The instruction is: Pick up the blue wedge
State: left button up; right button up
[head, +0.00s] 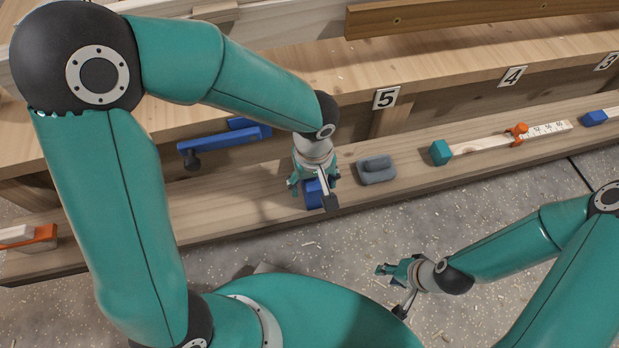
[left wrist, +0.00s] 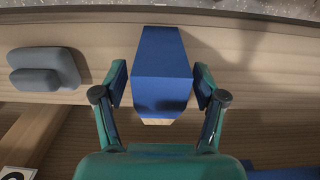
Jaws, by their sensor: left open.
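The blue wedge (head: 314,194) lies on the pale wooden bench, mostly hidden under my left gripper in the head view. The left wrist view shows the wedge (left wrist: 162,75) as a blue block with a paler base, between the two fingers. My left gripper (head: 314,186) is open and points down over it. In the left wrist view its fingertips (left wrist: 160,80) stand on either side of the wedge, with a narrow gap at each side. My right gripper (head: 382,269) is low over the floor, away from the bench; its finger opening is too small to tell.
A grey block with a raised handle (head: 376,170) sits just right of the wedge. A blue tool (head: 222,143) is behind to the left. A teal-ended rule with an orange slider (head: 500,141) lies farther right. Number plates line the raised shelf behind. The floor has wood shavings.

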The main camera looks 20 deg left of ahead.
pick_arm(q)
jog(key=shift+f, duration=0.95)
jog(key=shift+c, duration=0.3)
grip_shut()
jog(key=shift+r, duration=0.1)
jog(key=shift+r, duration=0.1)
